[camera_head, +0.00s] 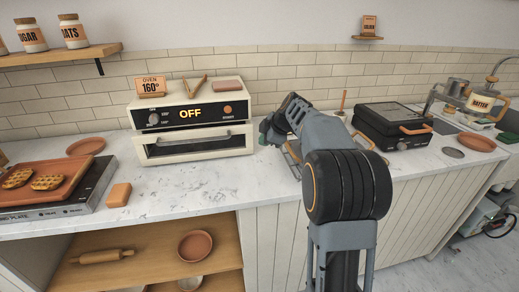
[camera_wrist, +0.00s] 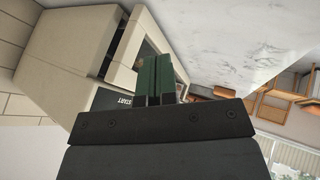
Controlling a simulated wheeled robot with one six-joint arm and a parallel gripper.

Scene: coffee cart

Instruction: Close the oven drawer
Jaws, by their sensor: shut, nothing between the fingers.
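The cream oven (camera_head: 180,105) stands on the marble counter with "OFF" on its dark display (camera_head: 191,113). The oven drawer (camera_head: 198,147) has a bar handle (camera_head: 197,139) across its front. In the wrist view the drawer front (camera_wrist: 127,62) stands out from the oven body (camera_wrist: 75,45), with a dark gap between them, so it looks partly open.
An orange tray (camera_head: 80,166) with waffles sits on a griddle at the left, with an orange block (camera_head: 119,195) beside it. A black press grill (camera_head: 390,123) stands to the right of my arm. The counter in front of the oven (camera_head: 195,192) is clear.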

